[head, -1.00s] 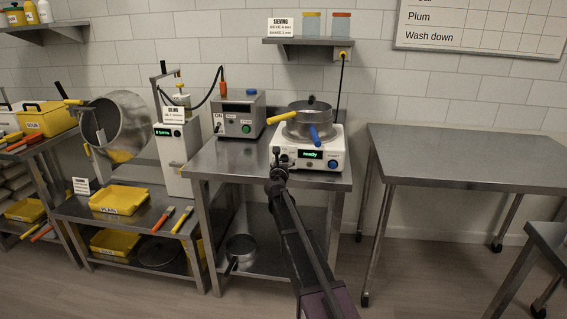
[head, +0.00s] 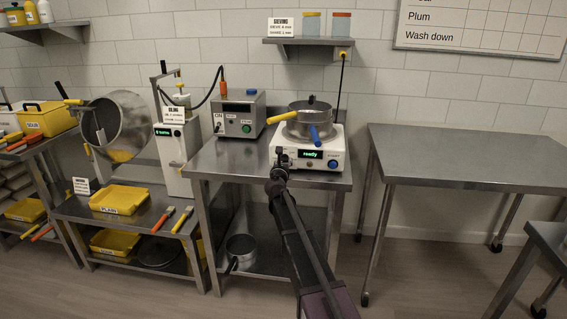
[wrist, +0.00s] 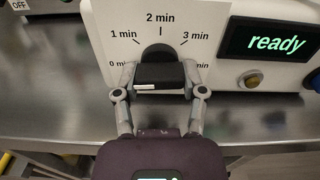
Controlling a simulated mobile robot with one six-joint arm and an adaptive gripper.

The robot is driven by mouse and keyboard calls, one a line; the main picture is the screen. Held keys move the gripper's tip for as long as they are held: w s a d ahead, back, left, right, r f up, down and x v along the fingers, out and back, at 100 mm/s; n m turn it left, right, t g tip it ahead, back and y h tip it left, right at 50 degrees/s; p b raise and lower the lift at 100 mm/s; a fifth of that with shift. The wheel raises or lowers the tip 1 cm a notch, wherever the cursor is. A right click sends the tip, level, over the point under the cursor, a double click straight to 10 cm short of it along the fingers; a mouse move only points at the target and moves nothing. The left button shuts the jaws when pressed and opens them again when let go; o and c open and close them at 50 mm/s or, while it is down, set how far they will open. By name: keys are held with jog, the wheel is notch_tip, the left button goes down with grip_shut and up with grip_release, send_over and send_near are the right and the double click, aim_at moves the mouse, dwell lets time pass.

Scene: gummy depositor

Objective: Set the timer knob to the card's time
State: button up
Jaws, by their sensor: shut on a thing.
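The timer knob (wrist: 160,72) is dark, on the white front of the sieving machine (wrist: 100,25). The scale around it reads 0, 1, 2 and 3 min from left over the top; its lower right part is hidden behind my finger. My gripper (wrist: 160,78) is shut on the knob, one finger on each side. A short white mark shows at the knob's near left edge; I cannot tell which time it points to. In the head view, my gripper (head: 279,172) is at the machine's left front. A card headed SIEVING (head: 282,27) stands on the wall shelf; its small lines are too blurred to read surely.
The display (wrist: 272,42) reads "ready", with a yellowish button (wrist: 250,80) below it. A round pan (head: 310,120) with yellow and blue handles sits on the machine. A grey control box (head: 238,115) stands to the left. The right table (head: 470,155) is empty.

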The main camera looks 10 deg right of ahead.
jog(key=m, duration=0.4)
jog(key=shift+w+a+m, duration=0.15)
jog(key=shift+m, duration=0.15)
jog(key=shift+r+m, duration=0.1)
jog(key=shift+m, duration=1.9)
jog(key=o, duration=1.2)
jog(key=shift+c, duration=0.2)
jog(key=v, duration=1.2)
